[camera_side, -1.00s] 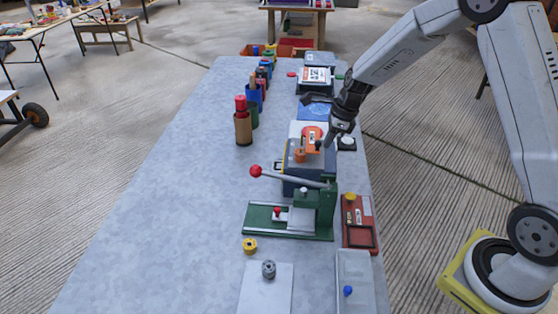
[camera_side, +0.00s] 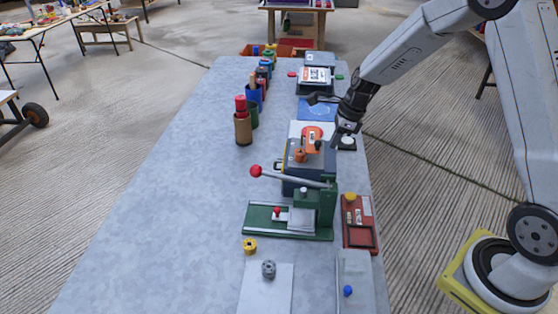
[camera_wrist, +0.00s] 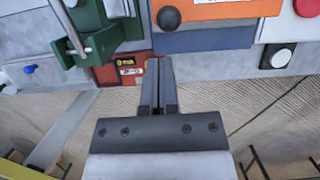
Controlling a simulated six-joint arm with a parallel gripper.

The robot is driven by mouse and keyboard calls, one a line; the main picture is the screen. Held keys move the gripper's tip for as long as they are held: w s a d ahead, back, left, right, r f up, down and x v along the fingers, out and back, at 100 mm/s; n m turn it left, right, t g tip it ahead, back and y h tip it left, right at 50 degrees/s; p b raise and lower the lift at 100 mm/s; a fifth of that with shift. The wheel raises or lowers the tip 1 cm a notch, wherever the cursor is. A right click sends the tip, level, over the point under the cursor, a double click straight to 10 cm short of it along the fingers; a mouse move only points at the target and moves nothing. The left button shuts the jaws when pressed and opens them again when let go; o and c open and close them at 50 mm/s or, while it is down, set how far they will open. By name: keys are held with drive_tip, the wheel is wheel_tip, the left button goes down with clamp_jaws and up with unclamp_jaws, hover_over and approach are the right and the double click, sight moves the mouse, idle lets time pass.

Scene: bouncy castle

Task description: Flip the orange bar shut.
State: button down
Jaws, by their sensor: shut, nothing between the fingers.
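The orange bar (camera_side: 311,134) lies on top of a grey and dark blue box (camera_side: 302,176) near the right edge of the table, with a small dark knob at its right side. In the wrist view the orange bar (camera_wrist: 225,9) shows at the top, with the black ball knob (camera_wrist: 168,18) at its left end. My gripper (camera_side: 334,145) is just right of the bar and apart from it. In the wrist view my fingers (camera_wrist: 158,66) are shut and empty, below and left of the knob. The bar's far parts are cut off in the wrist view.
A green press (camera_side: 305,215) with a red-knobbed lever stands in front of the box. A red tray (camera_side: 357,222) lies to its right. A white round button (camera_side: 347,143) is right of my gripper. The table's left half (camera_side: 180,190) is mostly clear.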

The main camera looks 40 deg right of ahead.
drive_tip(key=s+v, duration=0.1)
drive_tip(key=v, duration=1)
drive_tip(key=shift+s+d+f, duration=0.25)
drive_tip(key=shift+s+d, duration=0.05)
drive_tip(key=shift+s, duration=0.1)
drive_tip(key=s+a+f+n+h, duration=0.1)
drive_tip(key=s+a+f+n, duration=0.2)
drive_tip(key=n, duration=1)
drive_tip(key=s+a+f+n+h, duration=0.1)
drive_tip(key=s+a+f+n, duration=0.2)
drive_tip(key=s+a+n, duration=0.5)
drive_tip(key=shift+s+f+n, duration=0.35)
drive_tip(key=shift+s+n, duration=1.1)
drive_tip(key=shift+n, duration=1.45)
